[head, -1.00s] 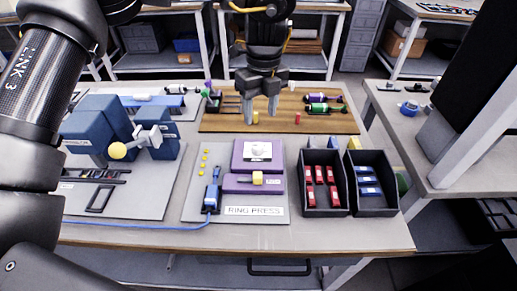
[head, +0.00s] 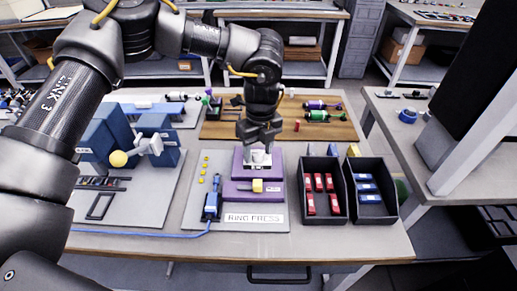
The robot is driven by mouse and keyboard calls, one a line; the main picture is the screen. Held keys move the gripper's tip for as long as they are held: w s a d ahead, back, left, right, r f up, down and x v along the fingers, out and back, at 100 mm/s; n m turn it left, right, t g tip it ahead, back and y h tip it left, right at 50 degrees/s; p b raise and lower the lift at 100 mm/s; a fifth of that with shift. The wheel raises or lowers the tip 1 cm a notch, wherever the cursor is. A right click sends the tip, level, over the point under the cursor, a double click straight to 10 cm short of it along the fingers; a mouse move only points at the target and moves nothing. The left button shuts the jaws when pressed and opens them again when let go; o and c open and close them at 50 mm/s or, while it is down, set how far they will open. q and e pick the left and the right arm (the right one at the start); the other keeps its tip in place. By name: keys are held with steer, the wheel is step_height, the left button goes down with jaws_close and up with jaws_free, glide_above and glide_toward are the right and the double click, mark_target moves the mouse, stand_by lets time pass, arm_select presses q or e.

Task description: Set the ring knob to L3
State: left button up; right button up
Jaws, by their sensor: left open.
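The purple ring press (head: 240,187) stands on a grey board behind the "RING PRESS" label (head: 253,218). Its raised rear block carries a white plate with a small light grey part (head: 258,160), partly covered by my gripper. A yellow knob (head: 257,186) sits on its lower front step. I cannot read any L3 mark, nor tell which part is the ring knob. My left gripper (head: 259,146) is open and points down over the white plate. Whether its fingers touch the grey part I cannot tell. My right gripper is not in view.
A blue tool (head: 212,203) with a cable and several yellow pieces (head: 204,168) lie left of the press. Black bins (head: 325,221) with red and blue parts stand close on the right. A wooden mat (head: 345,132) with bottles lies behind.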

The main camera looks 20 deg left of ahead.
arm_select(q)
steer(key=c, duration=1)
steer(key=shift+o, duration=0.2)
